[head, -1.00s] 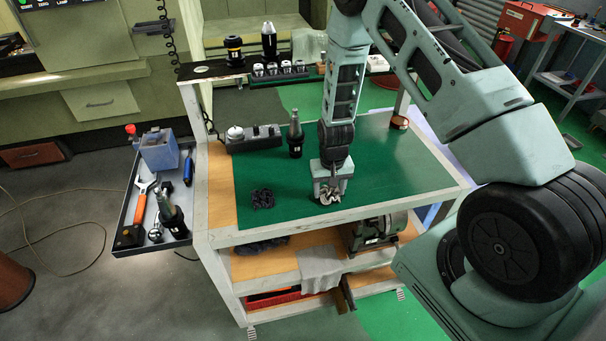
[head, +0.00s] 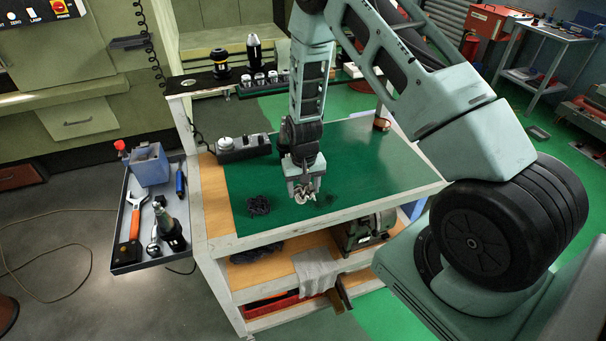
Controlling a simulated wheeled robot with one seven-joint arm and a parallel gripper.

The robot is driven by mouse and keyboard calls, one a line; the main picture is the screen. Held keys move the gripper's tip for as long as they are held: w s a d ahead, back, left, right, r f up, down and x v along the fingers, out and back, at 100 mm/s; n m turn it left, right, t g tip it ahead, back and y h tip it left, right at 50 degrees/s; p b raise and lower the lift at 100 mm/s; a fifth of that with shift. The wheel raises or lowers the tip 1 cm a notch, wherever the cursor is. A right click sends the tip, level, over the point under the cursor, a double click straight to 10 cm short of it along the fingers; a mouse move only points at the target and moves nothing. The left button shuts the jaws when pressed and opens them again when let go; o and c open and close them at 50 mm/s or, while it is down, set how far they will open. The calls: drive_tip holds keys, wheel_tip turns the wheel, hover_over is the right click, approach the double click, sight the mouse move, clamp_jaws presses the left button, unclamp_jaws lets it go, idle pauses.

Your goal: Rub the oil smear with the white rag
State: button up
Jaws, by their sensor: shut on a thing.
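My gripper (head: 304,188) is shut on the crumpled white rag (head: 306,196), low over the green mat (head: 365,165) near its front edge. The rag appears to touch the mat. The oil smear (head: 327,201) is a faint dark patch on the mat, just right of the rag; my gripper and the rag may hide part of it.
A tool tray (head: 128,248) hangs on the cart's left side. The mat's right half is clear.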

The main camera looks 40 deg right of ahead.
sight(305, 189)
drive_tip(key=shift+r+p, duration=1.15)
drive_tip(key=shift+r, duration=1.05)
drive_tip(key=shift+d, duration=0.1)
